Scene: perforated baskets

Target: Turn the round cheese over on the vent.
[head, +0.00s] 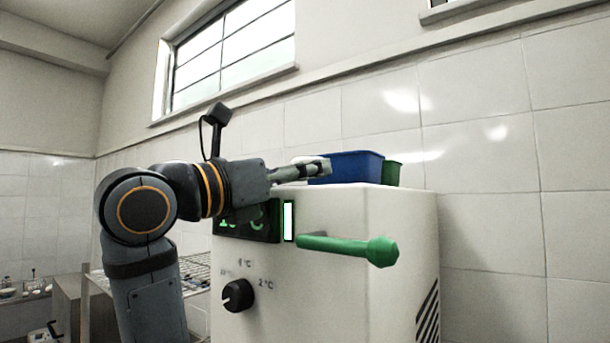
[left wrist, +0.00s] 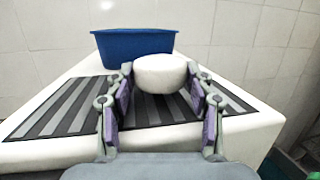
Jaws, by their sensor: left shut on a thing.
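The round cheese (left wrist: 160,73) is white and sits between the fingertips of my left gripper (left wrist: 159,84) in the left wrist view. The gripper is shut on its sides. In the head view my left gripper (head: 315,169) is over the top of the white machine, and a pale edge of the cheese (head: 303,159) shows just behind the fingers. The vent (left wrist: 62,110) is a grey slatted panel on the machine's top, under and around the cheese. I cannot tell whether the cheese touches the slats. My right gripper is in neither view.
A blue basket (head: 345,168) stands behind the cheese; it also shows in the left wrist view (left wrist: 135,45). A green basket (head: 391,173) is beside it to the right. A green handle (head: 345,246) sticks out of the machine's front (head: 330,285). A tiled wall is behind.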

